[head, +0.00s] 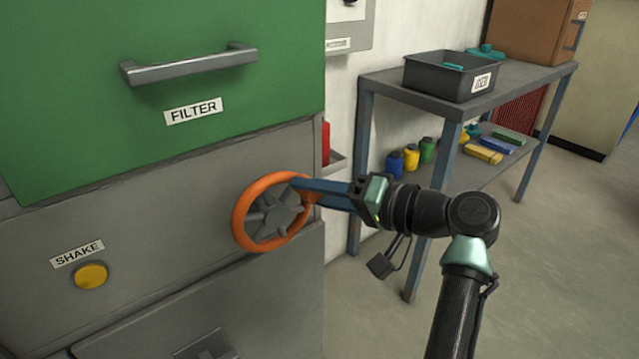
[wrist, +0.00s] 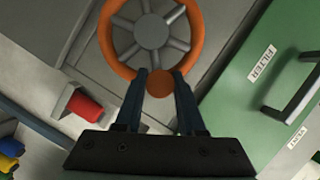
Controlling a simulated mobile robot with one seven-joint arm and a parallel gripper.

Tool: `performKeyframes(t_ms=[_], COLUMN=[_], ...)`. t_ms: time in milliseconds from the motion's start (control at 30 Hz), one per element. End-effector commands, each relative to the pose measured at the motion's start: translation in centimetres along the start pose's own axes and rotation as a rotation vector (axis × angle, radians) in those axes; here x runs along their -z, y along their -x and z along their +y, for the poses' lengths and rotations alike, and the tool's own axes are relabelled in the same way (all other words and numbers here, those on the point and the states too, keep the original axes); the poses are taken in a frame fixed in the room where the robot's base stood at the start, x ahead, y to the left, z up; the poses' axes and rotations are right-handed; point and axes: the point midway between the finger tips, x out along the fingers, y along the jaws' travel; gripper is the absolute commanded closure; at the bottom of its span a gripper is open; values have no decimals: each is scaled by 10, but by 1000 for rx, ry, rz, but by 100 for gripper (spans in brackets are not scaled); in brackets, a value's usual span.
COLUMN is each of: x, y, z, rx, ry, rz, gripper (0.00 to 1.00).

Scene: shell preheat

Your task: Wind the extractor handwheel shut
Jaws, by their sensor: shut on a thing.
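The extractor handwheel (head: 238,222) is an orange ring with a grey spoked hub, mounted on the grey cabinet front. My gripper (head: 300,187) reaches it from the right, at the upper right of the rim in the head view. In the wrist view the handwheel (wrist: 196,40) fills the top middle. There my two blue fingers (wrist: 160,80) are shut on a round orange knob (wrist: 159,88) at the rim, one finger on each side. Part of the rim behind the fingers is hidden.
A green filter door (head: 100,80) with a grey handle is above the wheel. A yellow shake button (head: 91,275) is at lower left. A metal table (head: 385,83) with a dark bin (head: 430,80) stands at right. A red object (wrist: 85,107) is left of my fingers in the wrist view. Open floor lies at right.

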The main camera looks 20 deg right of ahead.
Motion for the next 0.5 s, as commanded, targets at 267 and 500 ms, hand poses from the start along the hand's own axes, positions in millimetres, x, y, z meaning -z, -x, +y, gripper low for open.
performKeyframes(t_ms=[267,500], x=[-5,-14], y=[-2,-6], z=[-22,-32], rx=[-98,-181], ry=[248,449], rz=[1,0], gripper=[100,100])
